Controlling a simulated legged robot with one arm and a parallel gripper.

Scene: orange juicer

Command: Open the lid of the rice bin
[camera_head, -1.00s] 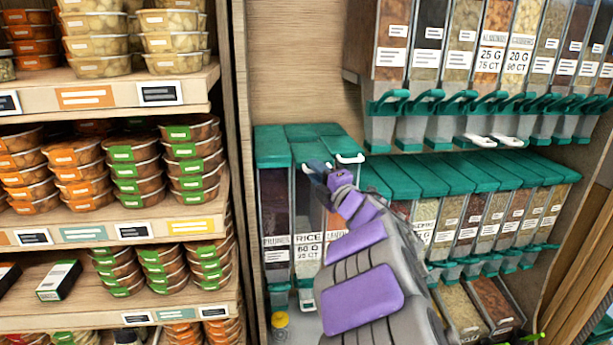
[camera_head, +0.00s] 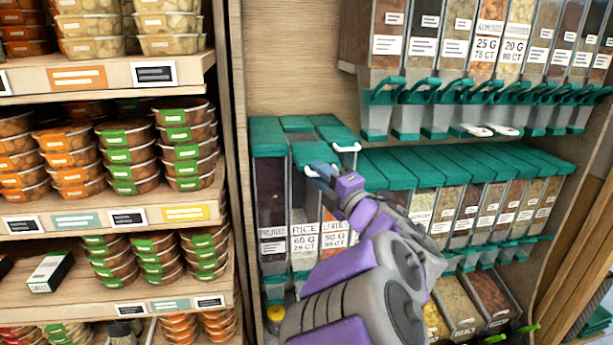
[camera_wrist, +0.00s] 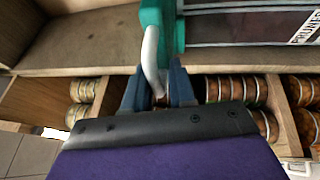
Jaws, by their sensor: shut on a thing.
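The rice bin (camera_head: 304,235) is a clear upright bin with a RICE label, standing between the prunes bin and another labelled bin. Its teal lid (camera_head: 314,153) has a white handle (camera_head: 309,171) at the front. My gripper (camera_head: 322,170) is at this handle, with my arm coming from the lower right and covering part of the neighbouring bins. In the wrist view, the blue fingers (camera_wrist: 158,90) are shut around the lower end of the white handle (camera_wrist: 150,52), beside the teal lid part (camera_wrist: 160,20).
The prunes bin (camera_head: 272,210) stands just left. Another white handle (camera_head: 347,148) sits close right of my gripper. Upper dispensers (camera_head: 440,50) hang above right. The wooden divider (camera_head: 229,150) and food shelves are on the left.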

